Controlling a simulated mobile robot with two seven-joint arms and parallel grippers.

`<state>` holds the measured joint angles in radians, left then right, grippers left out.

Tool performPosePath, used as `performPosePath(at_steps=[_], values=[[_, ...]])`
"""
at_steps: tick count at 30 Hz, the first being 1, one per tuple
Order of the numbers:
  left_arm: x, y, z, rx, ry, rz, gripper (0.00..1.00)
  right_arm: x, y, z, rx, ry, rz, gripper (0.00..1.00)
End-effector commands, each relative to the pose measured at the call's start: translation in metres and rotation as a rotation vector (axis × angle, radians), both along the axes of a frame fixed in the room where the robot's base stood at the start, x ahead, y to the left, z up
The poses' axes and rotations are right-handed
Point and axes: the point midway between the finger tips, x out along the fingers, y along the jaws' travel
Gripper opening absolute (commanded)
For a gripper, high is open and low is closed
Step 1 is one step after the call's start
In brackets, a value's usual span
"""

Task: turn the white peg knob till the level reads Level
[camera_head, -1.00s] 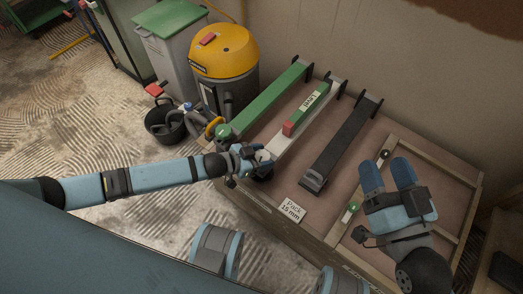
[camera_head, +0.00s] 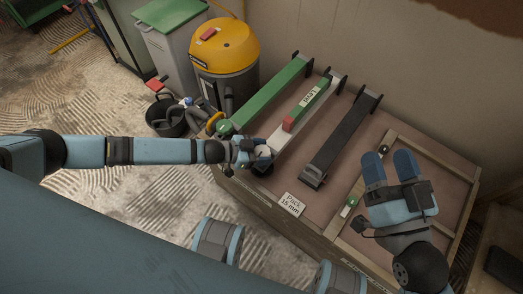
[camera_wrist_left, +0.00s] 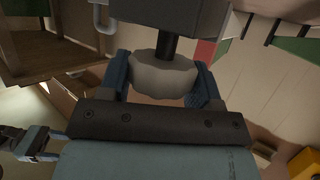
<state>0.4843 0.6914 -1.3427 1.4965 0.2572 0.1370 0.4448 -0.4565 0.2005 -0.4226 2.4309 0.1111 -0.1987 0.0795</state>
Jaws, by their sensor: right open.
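The white peg knob (camera_wrist_left: 163,78) is a scalloped disc on a dark shaft, and it also shows at the near end of the white bar (camera_head: 283,143). My left gripper (camera_head: 262,153) is shut on the knob, with a blue finger against each side in the left wrist view (camera_wrist_left: 164,84). A green level (camera_head: 300,110) with a red end and a pale label lies along the white bar. The label (camera_head: 311,96) is too small to read surely. My right gripper (camera_head: 390,168) is open and empty above the wooden frame on the right.
A green bar (camera_head: 270,93) lies left of the white one and a black bar (camera_head: 342,138) right of it. A card reading "Pack 15 mm" (camera_head: 292,204) lies at the table's front edge.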

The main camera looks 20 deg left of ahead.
Motion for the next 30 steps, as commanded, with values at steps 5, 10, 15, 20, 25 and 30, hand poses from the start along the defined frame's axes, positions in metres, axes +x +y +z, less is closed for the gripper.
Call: performPosePath(at_steps=[5,10,15,20,25,30], values=[[0.001,-0.001,0.001,-0.002,-0.002,0.000,0.83,0.000,0.000,0.000,0.000,0.000,0.000,0.59],[0.000,-0.001,0.001,-0.002,-0.001,0.000,0.83,0.000,0.000,0.000,0.000,0.000,0.000,0.59],[-0.005,0.008,0.006,0.000,0.000,0.001,0.83,0.000,0.000,0.006,0.003,-0.009,-0.002,0.59],[-0.019,0.032,0.019,0.002,0.000,0.002,0.83,-0.001,-0.003,0.013,0.002,-0.021,-0.018,0.59],[-0.040,0.063,0.034,0.002,0.001,0.001,0.83,0.002,-0.010,-0.011,-0.067,0.084,-0.042,0.59],[-0.056,0.088,0.046,0.000,0.000,0.000,0.83,0.002,-0.016,-0.029,-0.118,0.160,-0.057,0.59]])
